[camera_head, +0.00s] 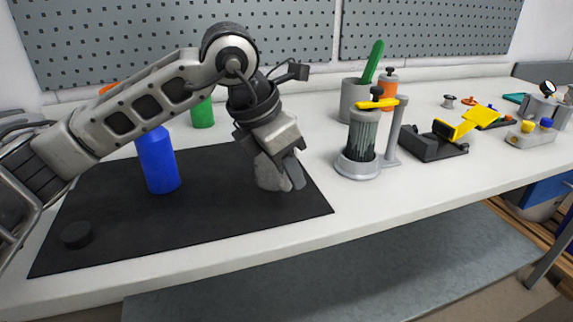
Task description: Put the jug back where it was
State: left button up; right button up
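A pale grey object (268,174), which may be the jug, stands near the right end of the black mat (215,222). It is partly hidden by my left gripper (288,170), which points down at it from above. One finger shows along its right side. The other finger is hidden, so I cannot tell whether the gripper is closed on the object. My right gripper is not in view.
A blue bottle (158,160) and a black disc (77,235) are on the mat's left side. A green bottle (203,113) stands behind. Right of the mat are a clear cylinder on a stand (360,145), a grey pot (352,100) and a black-and-yellow device (435,145).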

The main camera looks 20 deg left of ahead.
pick_arm(q)
jog(key=v, duration=1.2)
